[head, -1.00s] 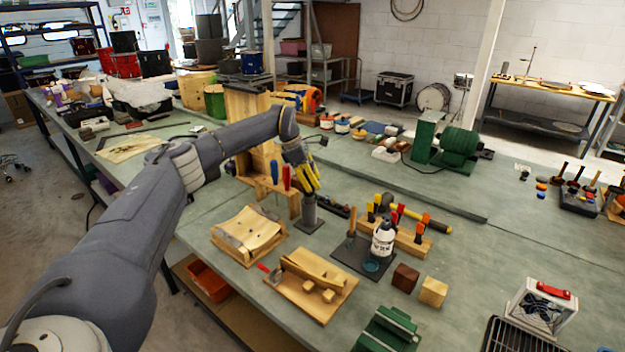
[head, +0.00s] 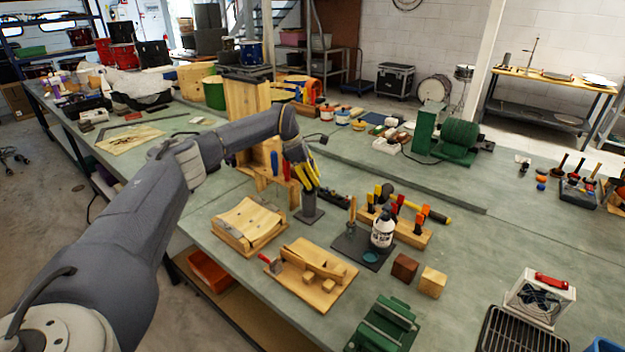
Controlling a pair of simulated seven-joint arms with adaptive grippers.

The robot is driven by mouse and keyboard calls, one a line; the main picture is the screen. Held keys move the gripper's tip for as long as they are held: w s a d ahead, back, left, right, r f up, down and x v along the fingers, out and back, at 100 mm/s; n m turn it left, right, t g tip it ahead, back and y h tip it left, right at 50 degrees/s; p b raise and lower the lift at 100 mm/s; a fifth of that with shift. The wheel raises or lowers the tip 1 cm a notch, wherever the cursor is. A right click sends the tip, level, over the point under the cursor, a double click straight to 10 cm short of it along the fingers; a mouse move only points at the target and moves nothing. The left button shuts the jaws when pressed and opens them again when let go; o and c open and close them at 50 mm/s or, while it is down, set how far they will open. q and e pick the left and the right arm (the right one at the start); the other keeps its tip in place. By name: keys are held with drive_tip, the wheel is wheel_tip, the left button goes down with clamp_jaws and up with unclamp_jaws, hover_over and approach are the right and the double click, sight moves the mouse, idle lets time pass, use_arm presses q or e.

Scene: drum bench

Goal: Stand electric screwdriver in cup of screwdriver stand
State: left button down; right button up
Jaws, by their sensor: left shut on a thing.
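The screwdriver stand (head: 310,204) is a dark grey upright cup on a flat square base on the green bench, in the middle of the head view. My left gripper (head: 311,179), with yellow fingers, is directly above the cup, its tips close to the cup's mouth. It is shut on the electric screwdriver, which is mostly hidden by the fingers and the wrist. I cannot tell whether the tool's lower end is inside the cup or just over it. My right gripper is not in view.
A wooden rack with blue and red handles (head: 274,164) stands close left of the stand. A wooden block with hammers and tools (head: 405,228) and a white bottle (head: 383,233) are to the right. A curved wooden form (head: 248,224) and a wooden board (head: 308,292) lie in front.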

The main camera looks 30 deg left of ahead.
use_arm(q)
drive_tip(key=c, duration=1)
unclamp_jaws()
drive_tip(key=v, duration=1.2)
